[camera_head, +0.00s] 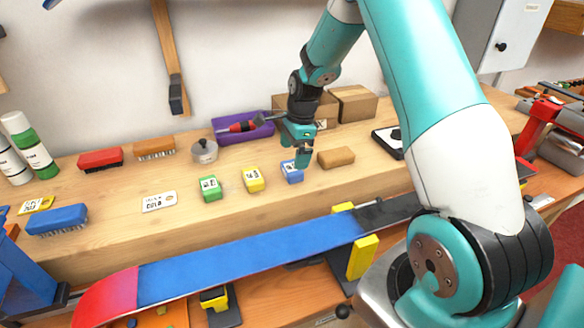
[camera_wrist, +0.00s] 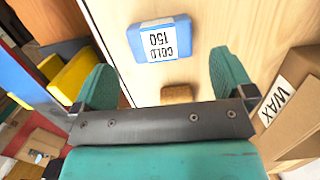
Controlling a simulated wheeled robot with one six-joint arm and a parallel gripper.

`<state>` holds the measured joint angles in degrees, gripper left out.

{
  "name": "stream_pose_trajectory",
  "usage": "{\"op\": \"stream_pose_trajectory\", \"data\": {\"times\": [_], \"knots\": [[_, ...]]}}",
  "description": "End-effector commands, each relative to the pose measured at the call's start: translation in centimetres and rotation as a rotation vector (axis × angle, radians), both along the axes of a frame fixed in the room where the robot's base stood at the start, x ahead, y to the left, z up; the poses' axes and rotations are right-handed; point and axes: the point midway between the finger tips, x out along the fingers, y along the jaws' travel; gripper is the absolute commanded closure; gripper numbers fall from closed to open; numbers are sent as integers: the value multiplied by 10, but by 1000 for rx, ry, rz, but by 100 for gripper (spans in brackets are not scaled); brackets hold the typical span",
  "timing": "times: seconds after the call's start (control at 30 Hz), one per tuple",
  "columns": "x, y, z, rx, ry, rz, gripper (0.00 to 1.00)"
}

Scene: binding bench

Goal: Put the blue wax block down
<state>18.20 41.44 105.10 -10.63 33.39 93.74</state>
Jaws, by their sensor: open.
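The blue wax block (camera_head: 292,173) sits on the wooden bench top, to the right of the yellow block. In the wrist view the blue block (camera_wrist: 160,38) shows a white label reading COLD 150. My gripper (camera_head: 303,158) is just above and beside it in the head view, partly overlapping it. In the wrist view my gripper (camera_wrist: 163,72) has its two teal fingers wide apart, with nothing between the tips. The block lies beyond the tips, apart from both fingers.
A yellow block (camera_head: 254,179), a green block (camera_head: 210,189) and a brown cork block (camera_head: 336,157) stand nearby. A purple tray (camera_head: 243,128) and cardboard boxes (camera_head: 353,103) are behind.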

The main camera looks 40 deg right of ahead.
Motion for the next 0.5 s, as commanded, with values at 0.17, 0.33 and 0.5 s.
{"op": "stream_pose_trajectory", "data": {"times": [0.17, 0.33, 0.5], "knots": [[-1, -6, 36, -2, -5, 0, 0], [-2, -9, 57, -1, -2, 2, 0], [-13, 27, 86, 3, -44, 211, 0]]}}
